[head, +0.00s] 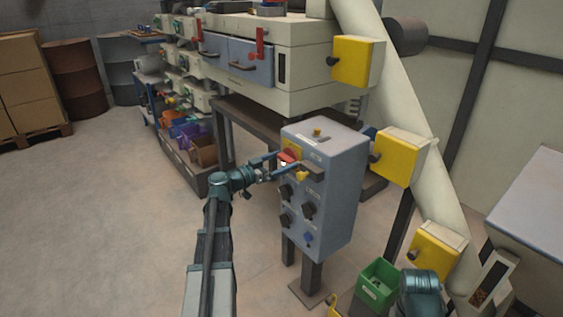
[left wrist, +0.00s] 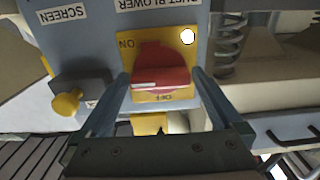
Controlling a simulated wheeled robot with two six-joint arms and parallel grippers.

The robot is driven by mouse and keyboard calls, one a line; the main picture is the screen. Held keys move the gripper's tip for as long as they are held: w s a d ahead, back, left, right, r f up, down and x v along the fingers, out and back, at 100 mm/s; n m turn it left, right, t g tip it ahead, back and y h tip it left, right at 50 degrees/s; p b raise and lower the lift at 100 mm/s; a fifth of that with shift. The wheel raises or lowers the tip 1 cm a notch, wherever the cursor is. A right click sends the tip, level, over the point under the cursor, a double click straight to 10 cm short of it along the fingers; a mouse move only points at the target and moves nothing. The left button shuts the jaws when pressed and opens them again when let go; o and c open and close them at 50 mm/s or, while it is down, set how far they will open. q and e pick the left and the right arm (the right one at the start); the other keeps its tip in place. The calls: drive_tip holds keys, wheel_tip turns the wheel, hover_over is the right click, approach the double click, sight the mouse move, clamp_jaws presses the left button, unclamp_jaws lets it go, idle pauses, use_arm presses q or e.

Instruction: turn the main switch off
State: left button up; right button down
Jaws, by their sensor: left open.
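The main switch is a red rotary knob (left wrist: 163,66) on a yellow plate (left wrist: 182,40), with ON and OFF lettering upside down in the left wrist view. A white mark on the knob points toward the left there. In the head view the red knob (head: 287,157) is high on the front of the grey-blue control box (head: 338,190). My left gripper (head: 287,163) is open in front of it. In the left wrist view its two fingers (left wrist: 160,78) stand on either side of the knob; contact cannot be told. My right gripper is not in view.
A yellow-tipped control (left wrist: 67,102) is beside the switch. A green bin (head: 379,286) stands at the box's right foot. Yellow boxes (head: 399,158) line the slanted pipe. Floor at left is clear.

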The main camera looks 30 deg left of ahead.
use_arm(q)
drive_tip(key=c, duration=1.1)
drive_tip(key=shift+o, duration=0.2)
drive_tip(key=shift+n, duration=0.3)
drive_tip(key=n, duration=0.8)
drive_tip(key=shift+n, duration=0.3)
drive_tip(key=n, duration=0.4)
drive_tip(key=shift+n, duration=2.2)
